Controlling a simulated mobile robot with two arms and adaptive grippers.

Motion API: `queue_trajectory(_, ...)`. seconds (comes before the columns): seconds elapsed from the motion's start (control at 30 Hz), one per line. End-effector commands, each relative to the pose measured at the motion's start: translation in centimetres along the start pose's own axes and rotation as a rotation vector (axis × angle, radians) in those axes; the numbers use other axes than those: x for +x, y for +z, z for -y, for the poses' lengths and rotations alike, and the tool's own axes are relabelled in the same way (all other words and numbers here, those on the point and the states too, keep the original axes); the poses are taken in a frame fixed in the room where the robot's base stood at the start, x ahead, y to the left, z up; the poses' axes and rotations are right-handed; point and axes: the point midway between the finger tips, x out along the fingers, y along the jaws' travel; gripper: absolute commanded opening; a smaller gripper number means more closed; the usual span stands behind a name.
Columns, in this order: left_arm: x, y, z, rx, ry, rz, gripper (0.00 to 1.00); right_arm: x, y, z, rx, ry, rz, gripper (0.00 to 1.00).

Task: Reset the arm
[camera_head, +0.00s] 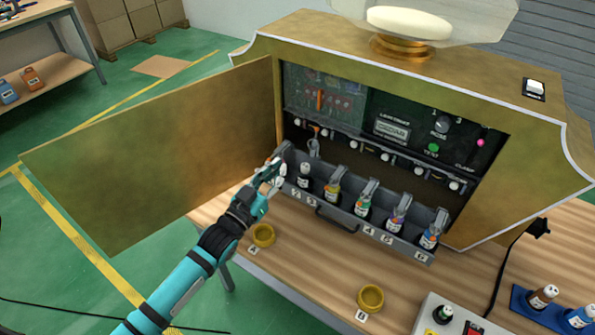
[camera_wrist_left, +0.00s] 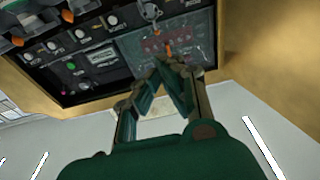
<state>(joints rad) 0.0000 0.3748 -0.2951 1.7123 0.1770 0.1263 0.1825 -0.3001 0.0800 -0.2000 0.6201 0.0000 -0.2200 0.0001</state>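My left arm comes in from the lower left in the head view. Its left gripper (camera_head: 275,172) is at the left end of the pulled-out bottle tray (camera_head: 345,222), in front of the open gold machine (camera_head: 415,75). In the left wrist view, the fingers of the left gripper (camera_wrist_left: 163,66) slant together and their tips meet, with nothing visible between them. The machine's dark inner panel (camera_wrist_left: 92,62) lies beyond the tips. Whether the gripper touches the tray cannot be told. My right gripper is not in view.
The machine's gold door (camera_head: 155,155) stands open to the left, beside my left arm. Several small bottles stand in the tray. Two yellow rings (camera_head: 263,236) (camera_head: 370,298) lie on the wooden table (camera_head: 300,262). A blue bottle holder (camera_head: 524,306) is at the lower right.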

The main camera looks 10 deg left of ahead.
Motion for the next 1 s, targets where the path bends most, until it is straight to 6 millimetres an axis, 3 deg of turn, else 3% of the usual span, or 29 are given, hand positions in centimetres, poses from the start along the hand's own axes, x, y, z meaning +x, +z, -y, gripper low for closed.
queue_trajectory(0.27, -0.1, 0.1, -0.1, -0.002, -0.001, 0.009, 0.0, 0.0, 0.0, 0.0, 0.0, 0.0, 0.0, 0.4)
queue_trajectory(0.37, -0.8, 1.1, -0.8, -0.006, -0.013, 0.073, 0.0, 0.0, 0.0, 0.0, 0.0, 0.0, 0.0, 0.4)
queue_trajectory(0.47, -2.8, 3.2, -2.0, -0.013, -0.036, 0.218, 0.0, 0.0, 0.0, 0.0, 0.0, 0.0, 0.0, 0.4)
queue_trajectory(0.57, -6.4, 5.7, -3.4, -0.018, -0.069, 0.425, 0.0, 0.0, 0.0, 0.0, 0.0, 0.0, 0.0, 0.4)
queue_trajectory(0.7, -12.8, 8.1, -4.9, -0.023, -0.111, 0.721, 0.0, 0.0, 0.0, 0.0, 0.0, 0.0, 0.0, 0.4)
queue_trajectory(1.0, -23.2, 8.9, -6.5, -0.041, -0.16, 1.108, 0.0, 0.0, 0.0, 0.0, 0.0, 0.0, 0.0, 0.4)
